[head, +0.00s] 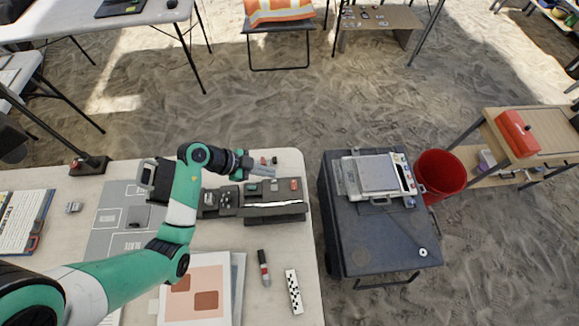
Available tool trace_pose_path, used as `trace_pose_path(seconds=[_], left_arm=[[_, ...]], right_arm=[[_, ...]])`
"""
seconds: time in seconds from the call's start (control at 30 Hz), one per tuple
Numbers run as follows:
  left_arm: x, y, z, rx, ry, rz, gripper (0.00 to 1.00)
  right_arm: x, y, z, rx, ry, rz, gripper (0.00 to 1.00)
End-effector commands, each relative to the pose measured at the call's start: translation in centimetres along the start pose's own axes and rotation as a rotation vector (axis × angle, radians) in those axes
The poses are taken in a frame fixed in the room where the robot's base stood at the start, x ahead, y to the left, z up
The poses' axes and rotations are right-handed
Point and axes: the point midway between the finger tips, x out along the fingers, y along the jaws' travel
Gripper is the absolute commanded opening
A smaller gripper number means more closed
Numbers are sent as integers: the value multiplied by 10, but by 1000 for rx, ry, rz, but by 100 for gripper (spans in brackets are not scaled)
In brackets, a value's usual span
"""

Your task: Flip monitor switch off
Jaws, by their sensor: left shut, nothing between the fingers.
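I cannot single out a monitor or its switch for certain. A dark, box-like thing with a light frame (147,172) stands on the left table, partly hidden behind my left arm. A pale grey device with a flat plate and small red and dark controls (375,175) lies on the black case at the right. My left gripper (266,167) is over the back right of the left table, just behind the dark sorting tray. It is shut and holds nothing I can see. Its fingertips are small and hard to make out. My right gripper is not in view.
The dark sorting tray (285,219) holds several small pieces. A marker-like tube (264,268) and a checkered scale bar (293,291) lie in front of it. A gap separates the table from the black case (390,248). A red bucket (440,174) stands beyond the case.

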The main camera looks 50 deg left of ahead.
Motion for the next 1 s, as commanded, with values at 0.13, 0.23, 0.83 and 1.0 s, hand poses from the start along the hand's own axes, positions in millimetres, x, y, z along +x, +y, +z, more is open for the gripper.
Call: trace_pose_path(seconds=[0.13, 0.23, 0.83, 1.0], left_arm=[[-16, -6, 7, -40, -8, -24, 0], [-15, -7, 8, -39, -7, -26, 0], [46, -7, 11, -33, -4, -24, 0], [83, -8, 11, -32, -4, -24, 0]], right_arm=[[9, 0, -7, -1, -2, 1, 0], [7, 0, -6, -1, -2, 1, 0], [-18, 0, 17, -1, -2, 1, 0], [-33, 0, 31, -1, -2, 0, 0]])
